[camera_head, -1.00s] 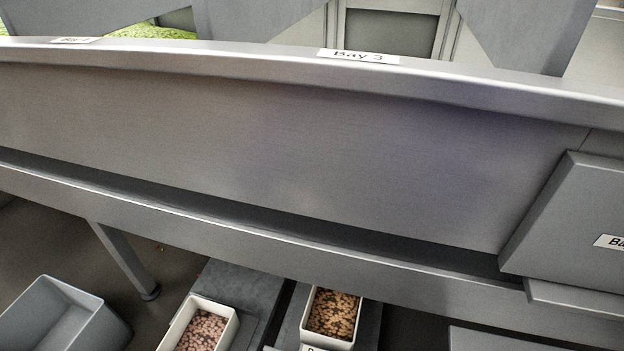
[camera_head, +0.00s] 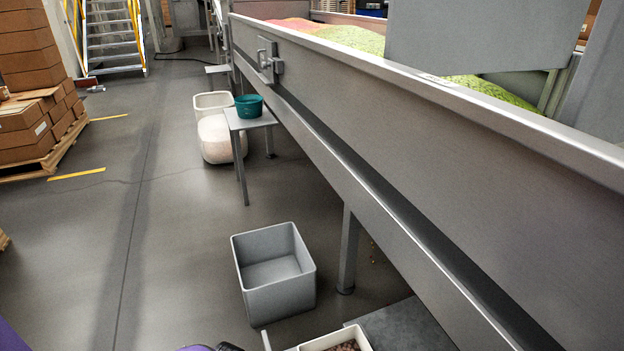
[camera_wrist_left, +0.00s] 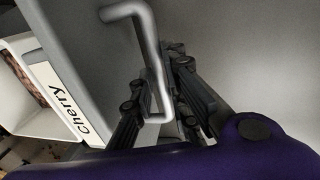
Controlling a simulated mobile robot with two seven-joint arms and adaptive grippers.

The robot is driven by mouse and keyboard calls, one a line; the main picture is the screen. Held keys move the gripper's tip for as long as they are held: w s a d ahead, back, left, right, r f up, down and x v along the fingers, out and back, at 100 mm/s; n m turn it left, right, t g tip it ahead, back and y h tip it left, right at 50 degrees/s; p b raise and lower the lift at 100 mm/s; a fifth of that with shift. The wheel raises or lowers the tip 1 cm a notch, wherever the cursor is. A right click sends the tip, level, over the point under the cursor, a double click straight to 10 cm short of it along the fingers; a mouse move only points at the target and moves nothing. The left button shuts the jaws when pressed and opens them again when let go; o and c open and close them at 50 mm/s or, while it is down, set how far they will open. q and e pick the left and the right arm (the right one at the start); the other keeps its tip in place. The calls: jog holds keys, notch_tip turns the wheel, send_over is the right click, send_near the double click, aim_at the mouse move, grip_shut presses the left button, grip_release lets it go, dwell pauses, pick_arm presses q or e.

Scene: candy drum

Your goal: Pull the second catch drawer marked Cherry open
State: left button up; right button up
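In the left wrist view, a plate lettered "Cherry" (camera_wrist_left: 68,103) is at the left, on a grey front (camera_wrist_left: 85,45). A bent metal bar handle (camera_wrist_left: 147,45) stands out from this grey front. My left gripper (camera_wrist_left: 160,95) is at the handle, with one dark finger on each side of the bar. I cannot tell whether both fingers press on it. In the head view, only a bit of my purple and black left arm shows at the bottom edge; the drawer front and handle are not clearly seen there. My right gripper is in neither view.
A long metal trough (camera_head: 400,130) runs along the right. An empty grey bin (camera_head: 275,272) stands on the floor before its leg. A small table (camera_head: 250,118) holds a teal bowl (camera_head: 249,106). Stacked cartons (camera_head: 30,90) stand far left. The middle floor is clear.

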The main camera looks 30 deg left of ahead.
pick_arm(q)
jog(key=shift+o, duration=1.2)
notch_tip(320, 180, up, 12)
jog(key=s+a, duration=0.1)
jog(key=shift+s+a, duration=0.2)
jog(key=shift+s, duration=0.2)
jog(key=shift+f, duration=0.1)
